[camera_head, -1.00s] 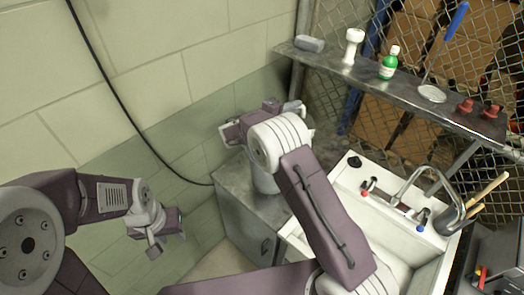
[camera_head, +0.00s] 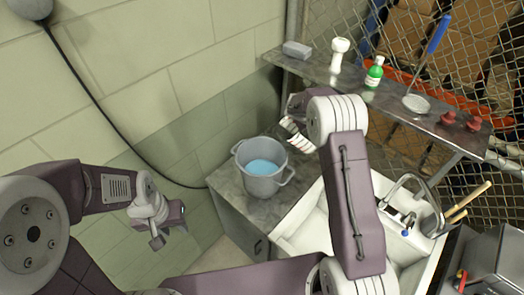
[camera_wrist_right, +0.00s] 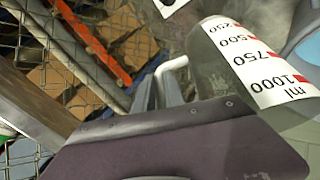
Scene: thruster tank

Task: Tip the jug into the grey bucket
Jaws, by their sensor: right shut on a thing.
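The grey bucket (camera_head: 262,188) stands upright on the metal counter left of the sink, with light blue liquid (camera_head: 263,168) inside. Part of its rim and the blue show at the right edge of the right wrist view. The clear jug (camera_head: 296,135), with a white millilitre scale, is tilted at the bucket's upper right side; it also shows in the right wrist view (camera_wrist_right: 222,72). My right gripper (camera_wrist_right: 165,92) is shut on the jug's white handle (camera_wrist_right: 175,64). No stream is visible. My left gripper (camera_head: 170,230) is open and empty, far left of the bucket.
The white sink (camera_head: 300,235) with its tap (camera_head: 412,185) is right of the bucket. A wall stands behind the bucket.

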